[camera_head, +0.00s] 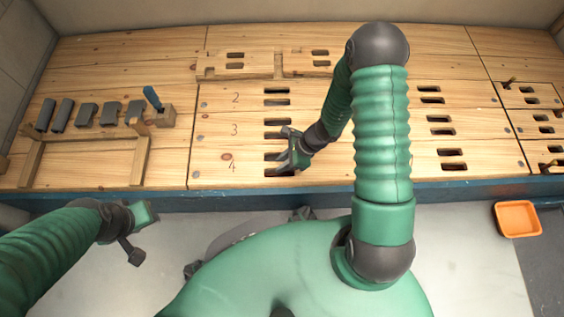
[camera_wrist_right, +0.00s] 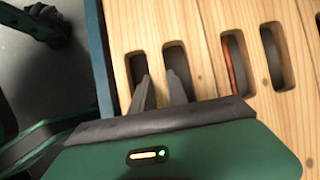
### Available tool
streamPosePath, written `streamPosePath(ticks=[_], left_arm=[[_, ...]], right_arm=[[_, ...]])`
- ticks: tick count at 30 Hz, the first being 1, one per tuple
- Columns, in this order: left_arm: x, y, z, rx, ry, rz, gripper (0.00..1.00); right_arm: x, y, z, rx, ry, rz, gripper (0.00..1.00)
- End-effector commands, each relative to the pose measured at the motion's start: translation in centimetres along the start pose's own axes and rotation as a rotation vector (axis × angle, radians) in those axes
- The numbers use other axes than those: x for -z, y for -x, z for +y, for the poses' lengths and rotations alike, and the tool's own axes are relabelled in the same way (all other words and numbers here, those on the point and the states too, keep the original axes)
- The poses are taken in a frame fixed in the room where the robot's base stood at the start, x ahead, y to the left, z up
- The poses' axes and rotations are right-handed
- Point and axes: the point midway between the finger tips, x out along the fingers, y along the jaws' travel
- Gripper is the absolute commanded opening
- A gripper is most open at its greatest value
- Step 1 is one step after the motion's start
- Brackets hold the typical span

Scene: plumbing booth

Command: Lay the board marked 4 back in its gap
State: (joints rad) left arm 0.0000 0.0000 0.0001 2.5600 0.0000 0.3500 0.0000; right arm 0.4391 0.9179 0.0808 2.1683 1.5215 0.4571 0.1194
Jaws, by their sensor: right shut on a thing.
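The board marked 4 (camera_head: 222,172) is the front plank of the wooden deck, beside the blue front edge. It lies alongside the board marked 3 (camera_head: 222,133), with a thin seam between them. I cannot tell whether it is fully flush. My right gripper (camera_head: 289,160) is at its left pair of slots. In the right wrist view the two dark fingers (camera_wrist_right: 160,92) reach into the pair of slots and close on the wood strip between them; the fingertips are partly hidden in the slots. My left gripper (camera_head: 143,232) hangs low left, clear of the deck; its jaw state is unclear.
The board marked 2 (camera_head: 220,100) lies behind. Grey blocks (camera_head: 87,115) and a blue-handled tool (camera_head: 153,98) stand on a wooden rack at left. The blue edge (camera_head: 480,187) runs along the front. An orange tray (camera_head: 518,218) is on the floor at right.

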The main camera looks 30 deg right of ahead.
Motion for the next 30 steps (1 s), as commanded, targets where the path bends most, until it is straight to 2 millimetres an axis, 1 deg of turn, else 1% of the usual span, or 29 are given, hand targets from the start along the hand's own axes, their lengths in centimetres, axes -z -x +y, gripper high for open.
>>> streamPosePath(ticks=[6, 7, 12, 13, 20, 23, 26, 29, 30], left_arm=[[-0.1, -0.2, 0.0, 0.000, 0.000, 0.000, 0.36], [-0.1, -0.2, 0.0, 0.000, 0.000, 0.000, 0.36], [0.0, -0.2, 0.0, 0.000, 0.000, 0.000, 0.36], [0.0, -0.2, 0.0, 0.000, 0.000, 0.000, 0.36], [-0.1, -0.2, 0.0, 0.000, 0.000, 0.000, 0.36], [0.1, 0.2, 0.0, 0.000, 0.000, 0.000, 0.36], [0.4, 1.6, 0.0, 0.000, 0.000, 0.000, 0.36], [0.8, 3.6, 0.0, 0.000, 0.000, 0.000, 0.36], [1.1, 4.5, 0.0, 0.000, 0.000, 0.000, 0.36]], right_arm=[[0.1, -0.2, 0.0, 0.000, 0.001, -0.002, 0.00], [0.0, -0.2, 0.0, 0.001, 0.001, -0.002, 0.21], [0.0, -0.1, 0.0, 0.000, 0.001, -0.001, 0.43], [0.1, -0.1, 0.0, 0.000, 0.001, -0.001, 0.45], [0.2, -0.2, 0.0, -0.001, 0.000, 0.002, 0.45], [0.1, 0.3, 0.0, 0.000, 0.000, 0.002, 0.45], [-0.1, 2.0, -0.1, 0.001, -0.002, 0.002, 0.45], [-0.4, 4.8, -0.1, 0.003, -0.002, 0.001, 0.45], [-0.5, 6.1, -0.1, 0.002, -0.001, 0.001, 0.45]])
